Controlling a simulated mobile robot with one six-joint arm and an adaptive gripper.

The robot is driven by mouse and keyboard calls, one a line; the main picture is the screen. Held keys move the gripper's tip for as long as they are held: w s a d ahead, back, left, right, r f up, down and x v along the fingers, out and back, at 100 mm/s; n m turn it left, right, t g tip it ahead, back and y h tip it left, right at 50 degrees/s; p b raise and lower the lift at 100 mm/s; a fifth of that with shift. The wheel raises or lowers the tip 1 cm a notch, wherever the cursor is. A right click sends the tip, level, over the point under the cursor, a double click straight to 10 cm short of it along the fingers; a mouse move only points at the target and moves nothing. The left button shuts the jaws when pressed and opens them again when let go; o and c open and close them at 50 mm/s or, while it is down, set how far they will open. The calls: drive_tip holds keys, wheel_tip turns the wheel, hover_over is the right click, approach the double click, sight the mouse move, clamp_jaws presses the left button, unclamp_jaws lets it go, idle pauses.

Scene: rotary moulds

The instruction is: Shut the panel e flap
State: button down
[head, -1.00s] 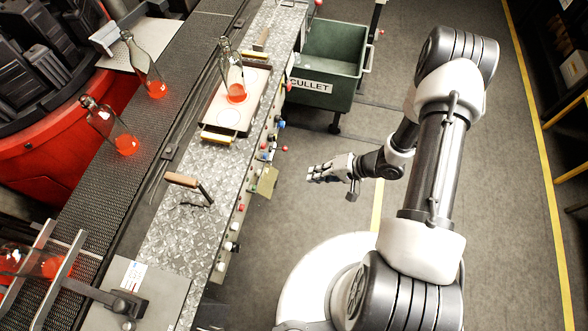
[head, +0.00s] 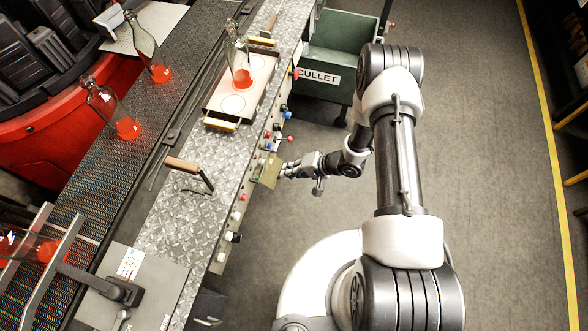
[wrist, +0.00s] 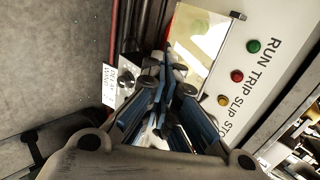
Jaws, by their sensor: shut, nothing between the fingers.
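A small olive-yellow flap (head: 270,172) stands out from the front side of the machine's control panel in the head view. I cannot read a letter marking it as panel e. In the wrist view a shiny, mirror-like plate with a yellowish edge, which looks like this flap (wrist: 203,38), lies just beyond the fingers. My gripper (head: 284,171) is shut and empty, with its fingertips close beside the flap's right side. In the wrist view my gripper (wrist: 170,88) points at the panel near the flap's lower edge. I cannot tell whether it touches.
Green, red and yellow buttons (wrist: 237,75) sit by the lettering "RUN TRIP SLIP". A green cullet bin (head: 338,60) stands beyond the arm. Hot bottles (head: 150,50) stand on the conveyor (head: 150,118). Knobs and levers line the panel edge. The floor to the right is clear.

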drive_tip(key=shift+f+y+b, duration=0.25)
drive_tip(key=shift+y+b, duration=0.05)
drive_tip(key=shift+b, duration=0.25)
idle(0.6)
drive_tip(key=shift+w+a+f+t+y+b, duration=0.2)
drive_tip(key=shift+a+f+y+b, duration=0.4)
drive_tip(key=shift+b, duration=0.65)
drive_tip(key=shift+w+a+f+t+y+b, duration=0.2)
drive_tip(key=shift+a+f+b, duration=0.2)
drive_tip(key=shift+f+b, duration=0.7)
drive_tip(key=shift+w+a+f+t+y+b, duration=0.25)
drive_tip(key=shift+a+f+b, duration=0.3)
drive_tip(key=shift+b, duration=0.85)
drive_tip(key=shift+f, duration=0.1)
